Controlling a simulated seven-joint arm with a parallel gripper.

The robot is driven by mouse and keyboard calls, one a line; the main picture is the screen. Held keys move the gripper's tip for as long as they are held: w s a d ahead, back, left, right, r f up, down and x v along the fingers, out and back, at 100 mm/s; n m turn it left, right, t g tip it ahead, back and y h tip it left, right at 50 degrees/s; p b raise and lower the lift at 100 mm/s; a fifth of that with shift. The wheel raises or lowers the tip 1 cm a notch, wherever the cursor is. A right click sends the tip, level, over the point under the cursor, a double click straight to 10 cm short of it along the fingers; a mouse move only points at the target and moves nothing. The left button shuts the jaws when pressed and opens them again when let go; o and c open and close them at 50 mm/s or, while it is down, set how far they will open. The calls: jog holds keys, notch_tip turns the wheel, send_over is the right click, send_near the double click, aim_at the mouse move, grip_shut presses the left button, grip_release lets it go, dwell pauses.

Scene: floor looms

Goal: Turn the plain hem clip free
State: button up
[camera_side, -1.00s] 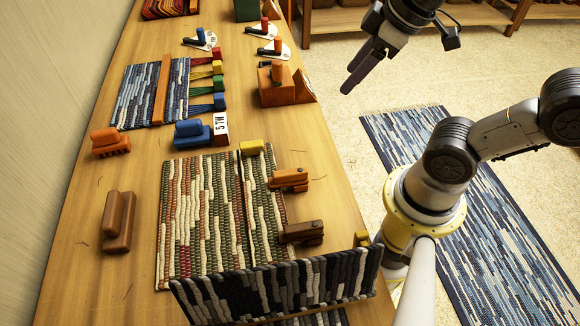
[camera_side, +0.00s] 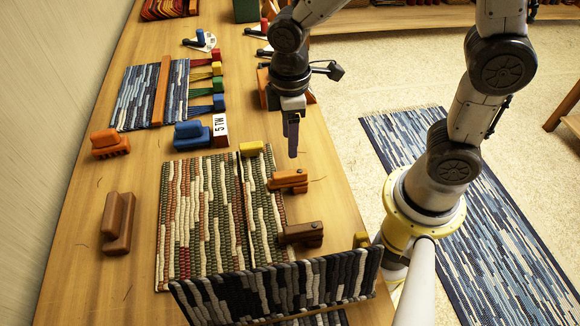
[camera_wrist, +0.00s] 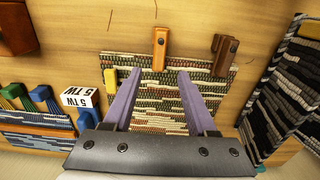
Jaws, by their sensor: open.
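Two hem clips sit on the right edge of the striped mat (camera_side: 200,220) in the side view. One is an orange-brown clip (camera_side: 288,180); the other is a dark brown clip (camera_side: 302,233), nearer the camera. In the wrist view the orange clip (camera_wrist: 160,48) is at top centre and the dark clip (camera_wrist: 224,55) is to its right. I cannot tell for certain from markings which is the plain one. My gripper (camera_side: 292,146) is open and empty, above the table just beyond the orange clip. In the wrist view its fingers (camera_wrist: 157,82) straddle the mat below that clip, apart from it.
A yellow block (camera_side: 251,148) sits at the mat's far edge. A blue block and a "5 TW" block (camera_side: 220,128) stand beyond it. A thick striped piece (camera_side: 280,285) rises at the near end. A brown block (camera_side: 118,222) lies on clear table to the left.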

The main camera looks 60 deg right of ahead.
aim_at(290, 173)
notch_tip(290, 173, down, 10)
jog(key=shift+f, duration=0.25)
jog(key=shift+c, duration=0.3)
grip_shut()
dwell(1.3)
